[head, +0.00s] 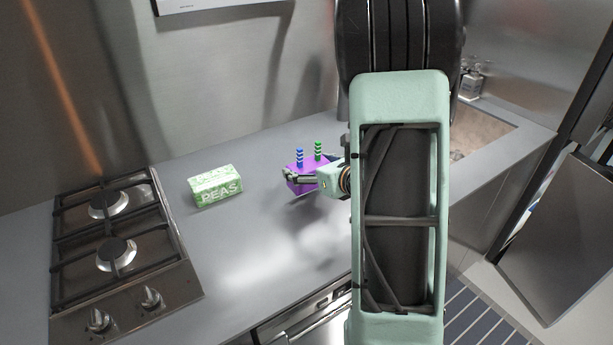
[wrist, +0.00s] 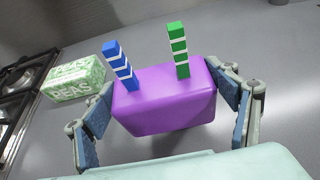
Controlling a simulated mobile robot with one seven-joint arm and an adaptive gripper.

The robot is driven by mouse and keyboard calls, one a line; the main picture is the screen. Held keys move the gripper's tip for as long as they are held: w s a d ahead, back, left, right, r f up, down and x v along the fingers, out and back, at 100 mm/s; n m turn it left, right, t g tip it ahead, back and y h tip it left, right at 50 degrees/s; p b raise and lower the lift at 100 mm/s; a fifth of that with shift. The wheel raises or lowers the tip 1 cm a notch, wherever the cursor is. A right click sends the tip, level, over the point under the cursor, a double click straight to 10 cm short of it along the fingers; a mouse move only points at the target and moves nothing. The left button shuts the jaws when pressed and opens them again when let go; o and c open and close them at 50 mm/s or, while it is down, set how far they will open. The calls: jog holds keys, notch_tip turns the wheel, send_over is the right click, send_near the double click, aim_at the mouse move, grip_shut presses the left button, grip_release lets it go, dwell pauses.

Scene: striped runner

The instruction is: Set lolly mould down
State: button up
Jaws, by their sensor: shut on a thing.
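The lolly mould (head: 302,187) is a purple block with a blue striped stick and a green striped stick standing up from its top. In the wrist view the mould (wrist: 165,100) sits between the two fingers of my gripper (wrist: 170,110), which are shut on its left and right sides. In the head view my gripper (head: 308,180) holds it over the grey counter, with a shadow on the counter below. The mould looks slightly tilted. My arm hides part of its right side. I cannot tell exactly how far its base is from the counter.
A green box of peas (head: 215,186) lies on the counter (head: 235,255) to the left of the mould. A gas hob (head: 115,250) is farther left. A sink (head: 480,135) is at the right. The counter between the box and the mould is clear.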

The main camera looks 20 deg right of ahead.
jog(key=shift+w+f, duration=0.3)
jog(key=shift+f, duration=0.05)
jog(key=shift+w+f, duration=0.1)
jog(key=shift+f, duration=1.5)
jog(key=shift+f+b, duration=0.25)
jog(key=shift+b, duration=0.2)
jog(key=o, duration=1.4)
jog(key=shift+r, duration=0.1)
jog(key=shift+c, duration=0.2)
